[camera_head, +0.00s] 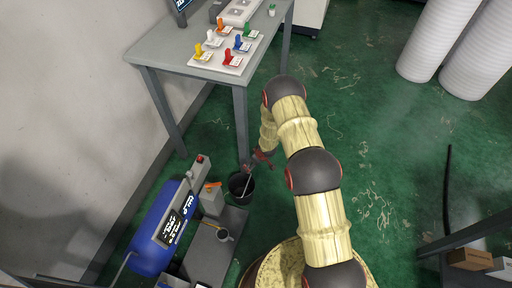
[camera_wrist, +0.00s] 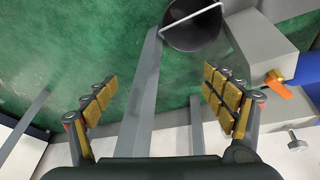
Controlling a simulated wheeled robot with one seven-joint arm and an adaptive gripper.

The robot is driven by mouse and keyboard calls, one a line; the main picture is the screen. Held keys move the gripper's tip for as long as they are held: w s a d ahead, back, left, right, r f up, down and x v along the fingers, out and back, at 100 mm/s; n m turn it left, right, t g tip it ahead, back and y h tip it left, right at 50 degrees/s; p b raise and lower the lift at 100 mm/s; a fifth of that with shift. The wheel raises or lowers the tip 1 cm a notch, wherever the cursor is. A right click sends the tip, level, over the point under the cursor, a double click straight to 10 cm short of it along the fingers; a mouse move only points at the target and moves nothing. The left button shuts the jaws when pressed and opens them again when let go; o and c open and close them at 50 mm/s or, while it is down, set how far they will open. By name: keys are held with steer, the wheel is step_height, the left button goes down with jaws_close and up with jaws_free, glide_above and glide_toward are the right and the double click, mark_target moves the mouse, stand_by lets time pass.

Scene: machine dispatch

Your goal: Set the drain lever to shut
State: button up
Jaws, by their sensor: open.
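The orange drain lever (camera_head: 212,185) sits on a grey block beside the blue tank in the head view. It lies nearly flat, slightly tilted. In the wrist view the orange lever (camera_wrist: 278,85) shows at the right, just outside the right finger. I cannot tell from its angle whether it is set open or shut. My gripper (camera_wrist: 163,100) is open and empty, with a finger on each side of the wrist view. In the head view my gripper (camera_head: 262,158) is small, above and to the right of the lever and apart from it.
A black bucket (camera_head: 240,190) stands on the floor beside the block; it also shows in the wrist view (camera_wrist: 192,28). The blue tank (camera_head: 155,232) is to the left. A table (camera_head: 190,66) with coloured tagged items stands behind. Green floor to the right is mostly clear.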

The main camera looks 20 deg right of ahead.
step_height(320, 180, up, 9)
steer(key=w+d, duration=0.1)
steer(key=w, duration=0.1)
steer(key=shift+r+m+h, duration=0.2)
steer(key=shift+m+h, duration=0.1)
steer(key=shift+h, duration=0.1)
